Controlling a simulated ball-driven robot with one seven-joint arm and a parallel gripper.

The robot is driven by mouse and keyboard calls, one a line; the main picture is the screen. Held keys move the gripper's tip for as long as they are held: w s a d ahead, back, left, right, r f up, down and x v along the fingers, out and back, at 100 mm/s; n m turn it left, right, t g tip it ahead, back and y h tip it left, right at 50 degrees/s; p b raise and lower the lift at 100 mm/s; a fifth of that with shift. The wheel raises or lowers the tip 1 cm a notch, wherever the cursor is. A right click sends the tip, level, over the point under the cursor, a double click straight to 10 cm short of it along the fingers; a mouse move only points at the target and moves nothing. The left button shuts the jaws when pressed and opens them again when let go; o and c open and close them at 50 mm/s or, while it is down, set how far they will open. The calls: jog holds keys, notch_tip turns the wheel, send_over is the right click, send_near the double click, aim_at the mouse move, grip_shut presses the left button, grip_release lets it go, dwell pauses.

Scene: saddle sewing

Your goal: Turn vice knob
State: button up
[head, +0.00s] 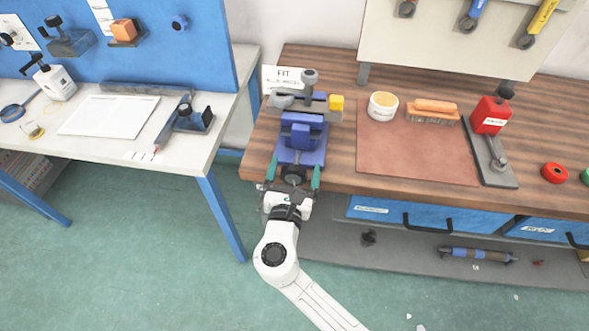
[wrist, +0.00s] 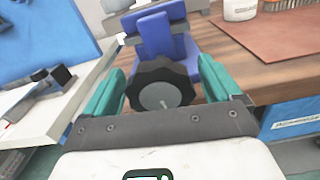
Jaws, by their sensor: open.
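The blue vice (head: 302,143) stands at the left front edge of the wooden workbench. Its black round knob (wrist: 160,90) faces my gripper and has a grey centre disc. In the head view the knob (head: 294,174) is partly hidden by my gripper. My gripper (wrist: 156,84) is open, with a green finger on each side of the knob. In the wrist view gaps show between the fingers and the knob's rim, so I see no clear grip. The gripper also shows in the head view (head: 294,172) in front of the vice.
A white table (head: 100,150) with a blue panel stands to the left. On the workbench (head: 345,130), a brown mat (head: 418,160) lies right of the vice, with a white tub (head: 382,106) and a brush (head: 432,112) at its back. Blue drawers (head: 430,215) sit below. Open floor lies in front.

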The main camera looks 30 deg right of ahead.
jog(key=shift+c, duration=0.3)
jog(key=c, duration=0.9)
jog(key=shift+b, duration=0.3)
jog(key=m+b, duration=0.2)
jog(key=m, duration=0.1)
jog(key=shift+f, duration=0.2)
jog(key=m+b, duration=0.3)
jog(key=shift+m, duration=0.3)
jog(key=m+b, duration=0.4)
jog(key=shift+d+m+b, duration=0.1)
jog(key=shift+m+b, duration=0.75)
jog(key=shift+m, duration=0.45)
jog(key=shift+s+r, duration=0.1)
jog(key=shift+c, duration=0.2)
